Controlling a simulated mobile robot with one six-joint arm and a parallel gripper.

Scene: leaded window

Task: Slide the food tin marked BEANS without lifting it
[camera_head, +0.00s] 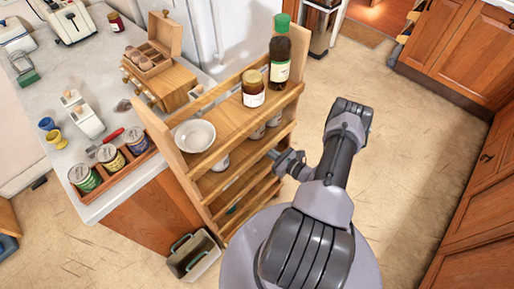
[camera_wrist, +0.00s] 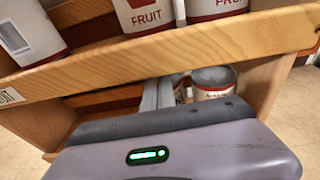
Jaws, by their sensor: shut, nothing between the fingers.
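My gripper (camera_head: 276,155) is shut and empty, reaching into the open side of the wooden shelf rack. In the wrist view its fingers (camera_wrist: 158,92) point into the shelf below the one with the FRUIT tins. A tin with a grey lid and a white and red label (camera_wrist: 213,92) stands just right of the fingers, partly hidden by my gripper body; its word is not readable. Another white and red tin (camera_wrist: 180,90) shows partly between it and the fingers. I cannot tell which tin is marked BEANS. Contact between fingers and tins is not clear.
A wooden rail (camera_wrist: 150,57) crosses above the fingers. FRUIT tins (camera_wrist: 147,14) stand on the upper shelf. The rack top holds a white bowl (camera_head: 195,135), a jar (camera_head: 253,94) and a tall bottle (camera_head: 279,62). The floor (camera_head: 420,150) to the right is clear.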

